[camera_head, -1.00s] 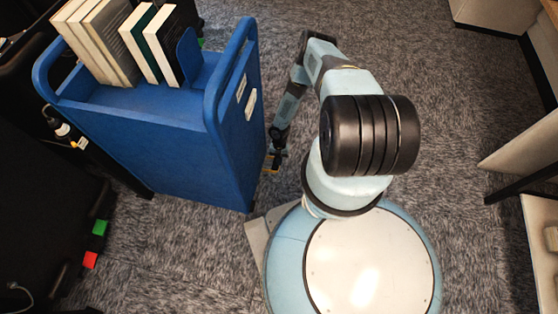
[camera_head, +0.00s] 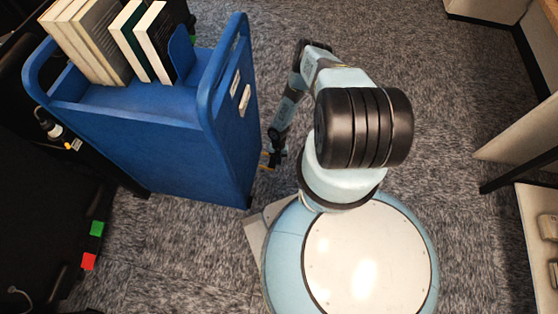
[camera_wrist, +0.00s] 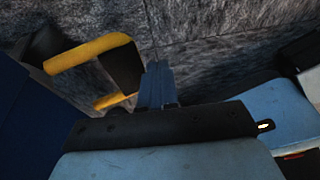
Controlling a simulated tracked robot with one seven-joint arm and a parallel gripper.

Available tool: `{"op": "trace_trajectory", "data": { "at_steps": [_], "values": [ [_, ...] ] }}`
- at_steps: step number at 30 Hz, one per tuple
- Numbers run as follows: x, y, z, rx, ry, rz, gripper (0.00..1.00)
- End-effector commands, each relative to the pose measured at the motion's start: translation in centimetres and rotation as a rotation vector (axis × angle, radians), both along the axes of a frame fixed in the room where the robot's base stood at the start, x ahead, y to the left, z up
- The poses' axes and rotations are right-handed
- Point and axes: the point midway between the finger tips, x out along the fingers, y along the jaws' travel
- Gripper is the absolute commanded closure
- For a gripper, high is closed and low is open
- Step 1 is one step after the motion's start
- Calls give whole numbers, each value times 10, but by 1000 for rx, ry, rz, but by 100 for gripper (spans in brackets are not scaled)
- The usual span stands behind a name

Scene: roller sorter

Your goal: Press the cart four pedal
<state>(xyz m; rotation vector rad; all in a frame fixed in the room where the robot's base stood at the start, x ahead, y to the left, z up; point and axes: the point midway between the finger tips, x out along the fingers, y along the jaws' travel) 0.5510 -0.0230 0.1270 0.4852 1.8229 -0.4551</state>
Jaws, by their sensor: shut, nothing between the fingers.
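The blue cart (camera_head: 165,150) stands upright on the carpet left of my base in the head view. Its blue side also fills the left edge of the wrist view (camera_wrist: 22,125). A yellow-edged pedal (camera_wrist: 92,50) with a dark face sticks out low beside the cart. A second yellow piece (camera_wrist: 112,100) shows just below it in the wrist view. In the head view the yellow pedal parts (camera_head: 265,167) are small and partly hidden by my gripper (camera_head: 274,157). My gripper's fingers (camera_wrist: 158,82) are shut and empty, just right of the yellow pieces. Contact cannot be told.
Several books (camera_head: 110,45) stand on the cart's top. A pale desk (camera_head: 540,235) is at the right edge. Carpet between my base and that desk is clear.

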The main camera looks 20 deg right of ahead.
Motion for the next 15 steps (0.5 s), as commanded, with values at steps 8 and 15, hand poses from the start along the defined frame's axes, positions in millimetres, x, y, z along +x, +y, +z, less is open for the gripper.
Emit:
{"op": "trace_trajectory", "data": {
  "at_steps": [8, 15],
  "values": [
    [0, 0, 0, 0, 0, 0, 100],
    [1, -3, 5, 0, 0, 1, 100]
  ]
}}
